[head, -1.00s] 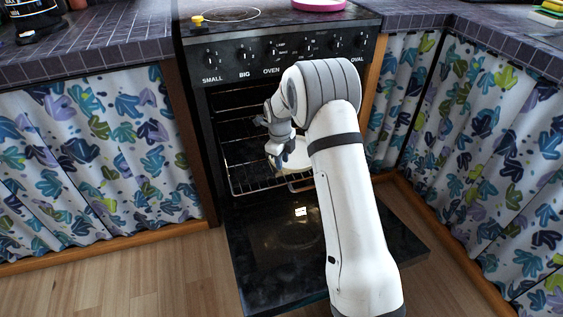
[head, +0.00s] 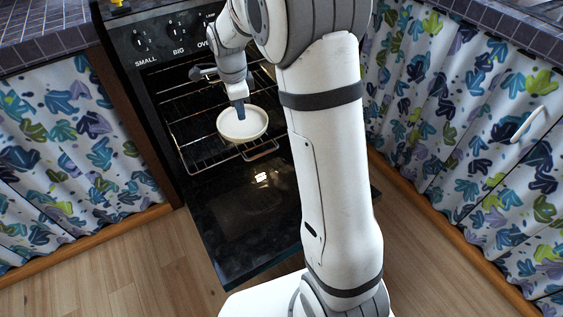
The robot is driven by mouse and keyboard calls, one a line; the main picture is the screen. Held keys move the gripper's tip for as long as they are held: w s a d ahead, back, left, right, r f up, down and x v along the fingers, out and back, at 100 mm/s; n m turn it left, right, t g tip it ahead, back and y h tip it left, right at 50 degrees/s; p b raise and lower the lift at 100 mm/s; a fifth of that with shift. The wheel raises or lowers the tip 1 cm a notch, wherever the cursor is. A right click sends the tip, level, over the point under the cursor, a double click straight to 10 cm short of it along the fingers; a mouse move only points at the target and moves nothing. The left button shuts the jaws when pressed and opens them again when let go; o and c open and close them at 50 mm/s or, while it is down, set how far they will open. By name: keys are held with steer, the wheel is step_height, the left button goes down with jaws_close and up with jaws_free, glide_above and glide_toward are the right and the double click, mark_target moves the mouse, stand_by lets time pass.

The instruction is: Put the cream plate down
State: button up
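The cream plate (head: 254,125) is a round, shallow dish at the mouth of the open oven, over the front part of the wire rack (head: 200,147). It looks about level. I cannot tell whether its underside touches the rack. My gripper (head: 240,112) is at the plate's far rim, pointing down, with a dark blue finger overlapping the inside of the plate. It appears shut on the rim; the other finger is hidden.
The oven door (head: 235,215) is folded down in front of the rack. Control knobs (head: 177,31) line the panel above the opening. Patterned curtains (head: 60,150) hang on both sides. Wooden floor (head: 120,260) lies in front. My arm hides the oven's right side.

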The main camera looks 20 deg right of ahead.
steer(key=s+d+r+n, duration=0.1)
steer(key=s+n, duration=0.8)
steer(key=s, duration=0.4)
steer(key=s+d+r+n, duration=0.2)
steer(key=s+n, duration=0.7)
steer(key=s, duration=0.5)
steer(key=shift+s+d+r, duration=0.15)
steer(key=shift+d+r, duration=0.1)
steer(key=shift+d, duration=0.05)
step_height(320, 180, up, 31)
steer(key=t+p, duration=0.1)
steer(key=p, duration=2.6)
steer(key=shift+s+f+t+p, duration=0.15)
steer(key=shift+s+t+p, duration=0.05)
steer(key=shift+t+p, duration=0.2)
